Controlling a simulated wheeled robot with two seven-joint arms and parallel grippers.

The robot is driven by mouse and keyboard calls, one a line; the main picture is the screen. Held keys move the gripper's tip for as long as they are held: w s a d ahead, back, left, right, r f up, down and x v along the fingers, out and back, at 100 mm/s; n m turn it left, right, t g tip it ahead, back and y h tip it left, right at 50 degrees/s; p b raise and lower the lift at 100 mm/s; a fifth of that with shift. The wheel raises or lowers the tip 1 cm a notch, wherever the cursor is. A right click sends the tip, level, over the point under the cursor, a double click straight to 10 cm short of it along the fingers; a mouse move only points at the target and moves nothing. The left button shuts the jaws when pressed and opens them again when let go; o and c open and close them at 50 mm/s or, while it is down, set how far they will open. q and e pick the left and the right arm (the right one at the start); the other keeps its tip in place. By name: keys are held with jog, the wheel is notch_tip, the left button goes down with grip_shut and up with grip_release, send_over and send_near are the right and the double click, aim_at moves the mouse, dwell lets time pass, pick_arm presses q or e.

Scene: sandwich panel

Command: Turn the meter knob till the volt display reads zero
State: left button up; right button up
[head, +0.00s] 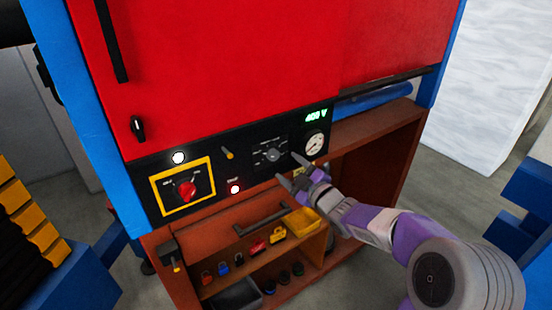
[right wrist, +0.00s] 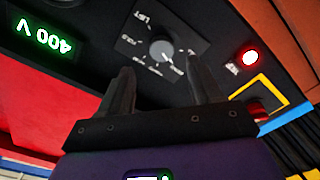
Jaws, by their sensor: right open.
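The grey round meter knob (head: 272,155) sits on a dial plate in the black panel. It also shows in the right wrist view (right wrist: 162,50), beyond and between my right fingertips. The green volt display (head: 316,117) is up and right of the knob; in the right wrist view it appears upside down (right wrist: 40,35) and reads 400 V. My right gripper (head: 290,168) is open and empty, just in front of the panel and slightly right of and below the knob, seemingly apart from it. The knob's exact pointer direction is too small to tell. My left gripper is not in view.
A round gauge (head: 315,144) is right of the knob. A red rotary switch (head: 188,190) on a yellow plate, a lit red lamp (head: 235,189) and a white lamp (head: 179,158) are left. Below, a brown shelf (head: 222,271) holds padlocks and a yellow box (head: 303,221).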

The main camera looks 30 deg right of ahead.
aim_at(275, 157)
jog(key=w, duration=0.6)
jog(key=shift+w+a+f, duration=0.1)
jog(key=shift+a, duration=0.15)
jog(key=shift+c, duration=0.3)
jog(key=c, duration=1)
